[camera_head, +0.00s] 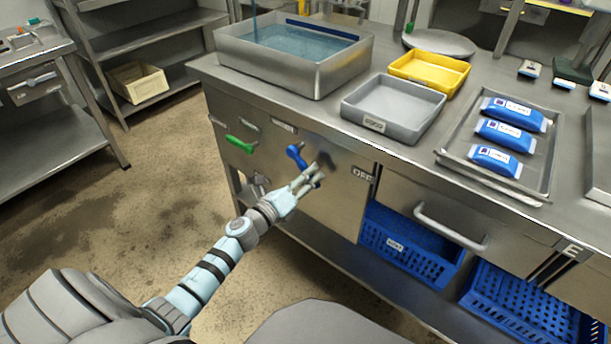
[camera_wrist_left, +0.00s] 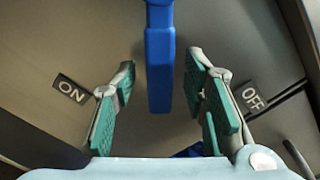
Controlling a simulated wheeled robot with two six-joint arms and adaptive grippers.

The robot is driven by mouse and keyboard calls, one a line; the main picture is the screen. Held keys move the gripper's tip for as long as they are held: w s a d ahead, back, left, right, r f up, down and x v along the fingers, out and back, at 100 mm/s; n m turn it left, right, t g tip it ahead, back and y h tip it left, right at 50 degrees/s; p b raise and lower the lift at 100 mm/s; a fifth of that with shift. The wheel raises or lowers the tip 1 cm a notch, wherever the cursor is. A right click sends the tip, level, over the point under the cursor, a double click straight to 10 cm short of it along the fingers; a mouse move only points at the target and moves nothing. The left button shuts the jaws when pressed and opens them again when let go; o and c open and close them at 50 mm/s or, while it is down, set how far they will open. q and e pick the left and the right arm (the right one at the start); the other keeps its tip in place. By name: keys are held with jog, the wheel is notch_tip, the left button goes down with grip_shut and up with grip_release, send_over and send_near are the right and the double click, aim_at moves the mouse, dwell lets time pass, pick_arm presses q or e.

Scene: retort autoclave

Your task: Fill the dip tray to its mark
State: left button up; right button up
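The dip tray (camera_head: 335,76) is a deep steel basin at the back left of the counter. Bluish water (camera_head: 295,41) stands in it, and a thin stream (camera_head: 254,18) falls in from above. A dark blue band (camera_head: 322,29) runs along its inner back wall, with the water surface appearing below it. A blue valve handle (camera_head: 296,154) sits on the counter's front panel; it also shows in the left wrist view (camera_wrist_left: 160,70). My left gripper (camera_head: 315,175) is open, its fingers on either side of the handle's lower end, without visible contact. My right gripper is out of view.
An ON label (camera_wrist_left: 71,89) and an OFF label (camera_wrist_left: 252,96) flank the blue handle. A green handle (camera_head: 240,144) is to its left. A grey tray (camera_head: 381,124), yellow tray (camera_head: 421,88) and steel tray with blue pouches (camera_head: 515,131) stand on the counter. A drawer handle (camera_head: 450,230) juts out at right.

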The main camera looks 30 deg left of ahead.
pick_arm(q)
grip_shut()
